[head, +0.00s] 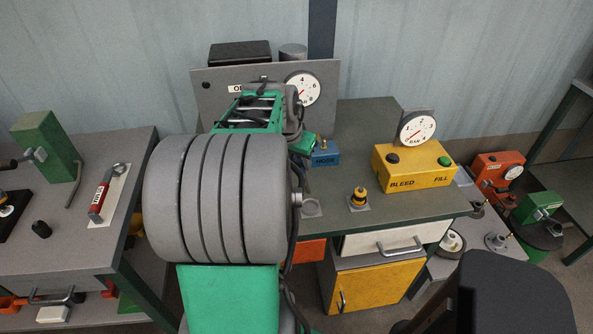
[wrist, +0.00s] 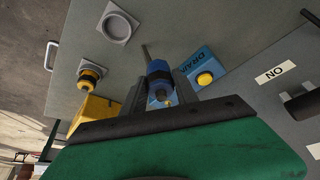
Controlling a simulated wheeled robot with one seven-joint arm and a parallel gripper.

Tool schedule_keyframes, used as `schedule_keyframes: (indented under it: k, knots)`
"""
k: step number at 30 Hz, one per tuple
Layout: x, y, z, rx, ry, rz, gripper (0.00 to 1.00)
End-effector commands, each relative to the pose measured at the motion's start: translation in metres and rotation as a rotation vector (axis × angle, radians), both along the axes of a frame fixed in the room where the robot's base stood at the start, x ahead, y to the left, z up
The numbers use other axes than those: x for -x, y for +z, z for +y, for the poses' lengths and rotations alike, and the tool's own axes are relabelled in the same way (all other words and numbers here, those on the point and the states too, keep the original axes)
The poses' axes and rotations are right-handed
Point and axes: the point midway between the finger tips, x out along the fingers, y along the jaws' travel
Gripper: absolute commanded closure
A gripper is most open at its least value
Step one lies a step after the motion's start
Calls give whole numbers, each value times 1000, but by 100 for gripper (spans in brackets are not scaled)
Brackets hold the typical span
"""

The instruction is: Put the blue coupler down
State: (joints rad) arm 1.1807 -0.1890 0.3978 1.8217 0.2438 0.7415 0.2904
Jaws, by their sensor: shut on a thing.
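In the wrist view, the blue coupler (wrist: 158,72) sits between the fingers of my gripper (wrist: 157,88), which is shut on it. A thin grey stem or hose runs out from the coupler's far end. The coupler appears over the grey-green bench top; I cannot tell whether it touches it. In the head view my own arm hides the coupler and the fingers.
An empty round holder on a square plate (head: 311,207) is on the bench (head: 360,120); it also shows in the wrist view (wrist: 117,25). Beside it stands a yellow coupler (head: 358,198). The blue DRAIN box (head: 325,154) and yellow BLEED/FILL box (head: 415,165) are nearby.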

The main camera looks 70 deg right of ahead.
Motion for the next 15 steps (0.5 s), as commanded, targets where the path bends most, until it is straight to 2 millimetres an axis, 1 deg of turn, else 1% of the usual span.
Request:
schedule_keyframes:
  k: [1,4,6,11,15]
  knots:
    - [-6,-15,-5,-9,2,4,100]
    - [-17,-35,-18,-7,1,3,100]
    - [-23,-45,-24,-4,1,2,100]
    - [-30,-59,-33,-4,0,2,100]
    - [-29,-82,-32,-5,1,2,100]
